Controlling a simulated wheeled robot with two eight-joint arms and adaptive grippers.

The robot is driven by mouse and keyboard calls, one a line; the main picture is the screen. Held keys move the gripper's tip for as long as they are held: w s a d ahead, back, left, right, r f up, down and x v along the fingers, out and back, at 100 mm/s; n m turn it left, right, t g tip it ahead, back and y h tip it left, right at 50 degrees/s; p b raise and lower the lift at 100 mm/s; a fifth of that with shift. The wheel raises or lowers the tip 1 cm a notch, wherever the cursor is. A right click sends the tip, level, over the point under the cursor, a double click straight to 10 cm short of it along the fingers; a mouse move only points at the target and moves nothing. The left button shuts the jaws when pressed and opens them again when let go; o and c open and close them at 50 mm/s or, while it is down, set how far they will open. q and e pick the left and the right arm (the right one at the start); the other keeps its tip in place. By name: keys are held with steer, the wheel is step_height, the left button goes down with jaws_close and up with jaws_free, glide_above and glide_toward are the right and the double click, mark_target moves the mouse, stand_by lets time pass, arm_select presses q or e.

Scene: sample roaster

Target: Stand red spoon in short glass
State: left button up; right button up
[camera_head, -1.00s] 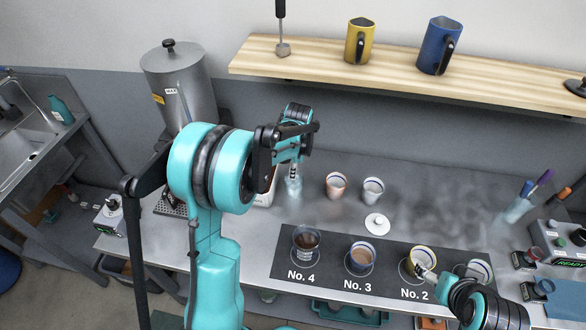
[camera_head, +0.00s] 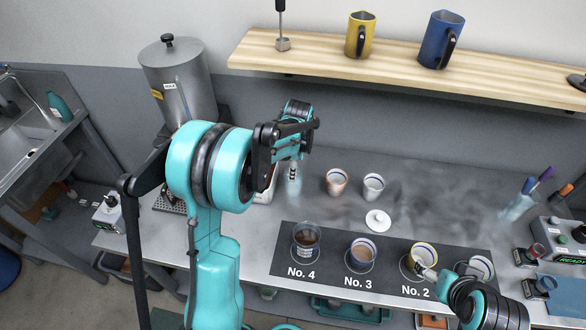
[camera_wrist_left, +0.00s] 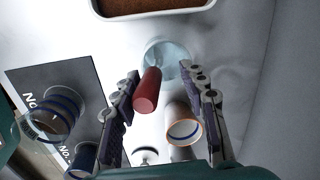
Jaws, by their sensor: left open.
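The red spoon shows in the left wrist view as a thick red handle (camera_wrist_left: 147,92), tilted, with its end toward the camera. Its far end overlaps the short clear glass (camera_wrist_left: 168,56), and the handle appears to rise from inside it. The spoon's bowl is not visible. My left gripper (camera_wrist_left: 163,84) is open, with one finger on each side of the handle and gaps between. In the head view my left gripper (camera_head: 293,165) is above the counter, largely hiding the glass and spoon. My right gripper (camera_head: 432,273) is at the No. 2 cup; its finger state is unclear.
A pinkish cup (camera_head: 336,184) and a white cup (camera_head: 373,190) stand right of the left gripper. A white lid (camera_head: 378,220) lies in front of them. A dark mat (camera_head: 330,277) holds several numbered cups. The wooden shelf (camera_head: 400,75) overhangs behind.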

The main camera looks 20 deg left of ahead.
arm_select(q)
steer(key=r, duration=0.7)
steer(key=s+d+r, duration=0.1)
steer(key=r, duration=0.3)
steer(key=shift+s+r, duration=0.1)
steer(key=shift+r, duration=0.05)
